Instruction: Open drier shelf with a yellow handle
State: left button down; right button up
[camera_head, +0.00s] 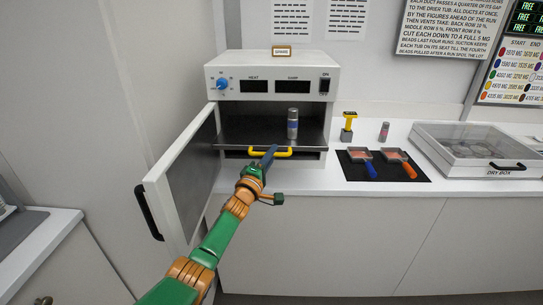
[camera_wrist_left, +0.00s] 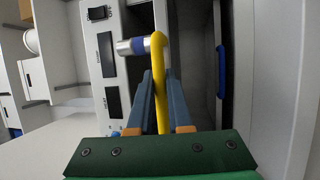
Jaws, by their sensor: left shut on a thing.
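The white drier (camera_head: 272,62) stands on the counter with its door (camera_head: 182,180) swung open to the left. Its dark shelf (camera_head: 240,137) sits inside, with a grey jar with a blue band (camera_head: 292,125) upright on it. The yellow handle (camera_head: 284,154) is at the shelf's front edge. In the left wrist view, the blue fingers (camera_wrist_left: 161,85) stand on either side of the yellow handle (camera_wrist_left: 160,60), and the jar (camera_wrist_left: 135,45) lies just beyond. My right gripper is not in view.
The open door, with its black handle (camera_head: 149,213), stands left of my left arm. Right of the drier are a yellow-topped device (camera_head: 349,122), a small grey jar (camera_head: 384,131), a black mat (camera_head: 383,178) with two pans, and a clear-lidded dry box (camera_head: 480,145). The counter's front strip is clear.

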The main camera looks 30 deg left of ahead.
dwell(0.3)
pick_arm(q)
jog(key=c, duration=0.8)
grip_release()
jog(key=shift+c, duration=0.2)
jog(key=shift+s, duration=0.2)
jog(key=p+v, duration=0.1)
jog(key=v, duration=0.5)
jog(key=shift+s+f+p, duration=0.15)
jog(key=shift+s+p, duration=0.15)
jog(key=shift+s, duration=0.05)
jog(key=shift+d, duration=0.1)
